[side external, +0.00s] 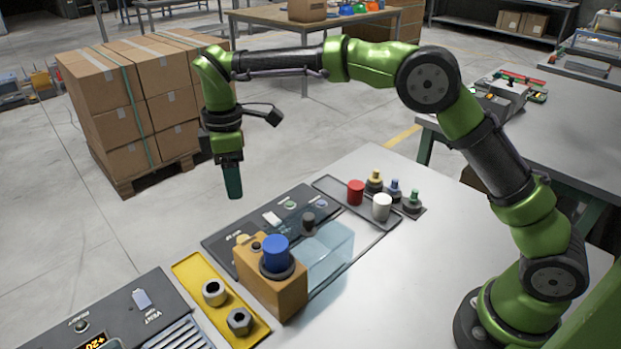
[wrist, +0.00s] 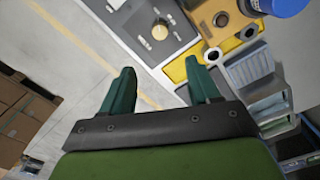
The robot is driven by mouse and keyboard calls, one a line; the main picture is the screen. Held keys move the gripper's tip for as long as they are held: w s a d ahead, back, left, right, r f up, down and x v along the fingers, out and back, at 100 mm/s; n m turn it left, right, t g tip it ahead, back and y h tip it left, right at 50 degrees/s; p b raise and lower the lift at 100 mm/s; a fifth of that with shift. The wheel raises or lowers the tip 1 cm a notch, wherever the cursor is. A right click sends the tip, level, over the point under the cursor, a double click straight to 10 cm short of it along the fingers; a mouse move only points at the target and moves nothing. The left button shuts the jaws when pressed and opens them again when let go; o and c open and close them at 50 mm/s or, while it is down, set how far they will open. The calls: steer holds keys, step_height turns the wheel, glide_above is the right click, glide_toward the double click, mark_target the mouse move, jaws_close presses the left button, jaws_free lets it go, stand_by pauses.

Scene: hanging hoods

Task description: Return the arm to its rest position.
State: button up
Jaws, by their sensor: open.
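My gripper (side external: 232,190) hangs pointing down in the side external view, above the floor beyond the far edge of the table. My arm arches high over the table from its base at the lower right. In the wrist view my gripper (wrist: 160,88) shows two green fingers spread apart with nothing between them. The gripper touches nothing that I can see.
An orange-brown block with a blue cap (side external: 276,252) stands on the table (side external: 420,270) beside a clear box (side external: 328,250). A yellow tray (side external: 190,268) holds metal nuts. Red (side external: 356,191) and white (side external: 382,207) caps stand behind. Stacked cartons (side external: 130,95) are at the left.

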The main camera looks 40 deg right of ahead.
steer(key=shift+r, duration=0.4)
steer(key=s+d+r+m+t, duration=0.2)
steer(key=s+d+m, duration=0.3)
steer(key=s, duration=0.3)
steer(key=s+d+r+m+t+y, duration=0.1)
steer(key=s+d+r+m+t, duration=0.1)
steer(key=s+d+m, duration=0.3)
steer(key=s+d+r+m+t+y, duration=0.1)
steer(key=s+d+m, duration=0.5)
steer(key=s, duration=0.7)
steer(key=shift+r+t, duration=0.45)
steer(key=shift+t, duration=0.65)
